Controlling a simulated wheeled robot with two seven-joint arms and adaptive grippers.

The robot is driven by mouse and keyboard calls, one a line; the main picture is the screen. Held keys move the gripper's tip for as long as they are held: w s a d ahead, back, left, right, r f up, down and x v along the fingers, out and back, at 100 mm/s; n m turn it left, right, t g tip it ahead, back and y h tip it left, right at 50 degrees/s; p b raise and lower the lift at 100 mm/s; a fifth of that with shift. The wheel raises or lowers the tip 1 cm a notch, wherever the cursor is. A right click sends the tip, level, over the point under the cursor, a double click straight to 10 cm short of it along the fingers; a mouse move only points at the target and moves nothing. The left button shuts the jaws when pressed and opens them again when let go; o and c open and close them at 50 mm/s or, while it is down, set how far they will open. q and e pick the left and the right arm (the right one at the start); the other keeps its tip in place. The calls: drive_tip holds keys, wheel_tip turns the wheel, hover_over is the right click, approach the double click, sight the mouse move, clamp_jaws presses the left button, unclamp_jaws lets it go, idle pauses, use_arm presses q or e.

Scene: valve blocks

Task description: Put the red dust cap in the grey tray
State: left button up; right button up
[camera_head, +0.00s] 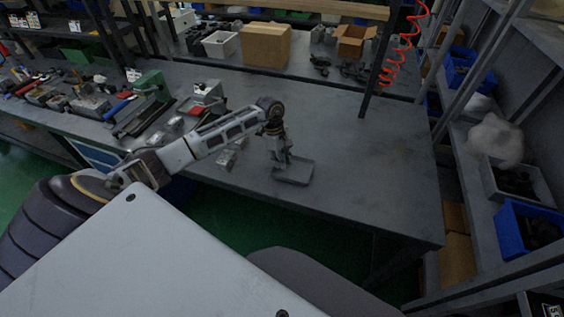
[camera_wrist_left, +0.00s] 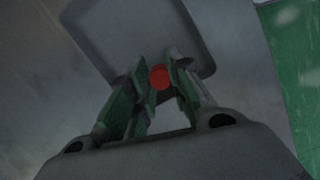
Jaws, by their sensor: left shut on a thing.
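In the left wrist view the red dust cap (camera_wrist_left: 160,77) is a small red disc between the fingertips of my left gripper (camera_wrist_left: 158,80). The gripper is shut on it. The grey tray (camera_wrist_left: 135,35) lies beyond the fingertips in that view, with its raised rim around a bare floor. In the head view the tray (camera_head: 293,171) is on the workbench, and my left gripper (camera_head: 283,163) points down at its back left part. The cap cannot be made out in the head view. My right gripper is in neither view.
Several small metal blocks (camera_head: 226,160) stand on the bench left of the tray. A green vise (camera_head: 150,85) and tools lie further left. The bench (camera_head: 370,170) right of the tray is clear. A dark upright post with a red coiled hose (camera_head: 404,45) stands behind.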

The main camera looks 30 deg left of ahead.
use_arm(q)
drive_tip(key=shift+f, duration=0.5)
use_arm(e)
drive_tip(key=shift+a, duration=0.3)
use_arm(q)
drive_tip(key=shift+f, duration=0.15)
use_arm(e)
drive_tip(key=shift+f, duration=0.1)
use_arm(q)
drive_tip(key=o, duration=0.3)
drive_tip(key=shift+o, duration=0.2)
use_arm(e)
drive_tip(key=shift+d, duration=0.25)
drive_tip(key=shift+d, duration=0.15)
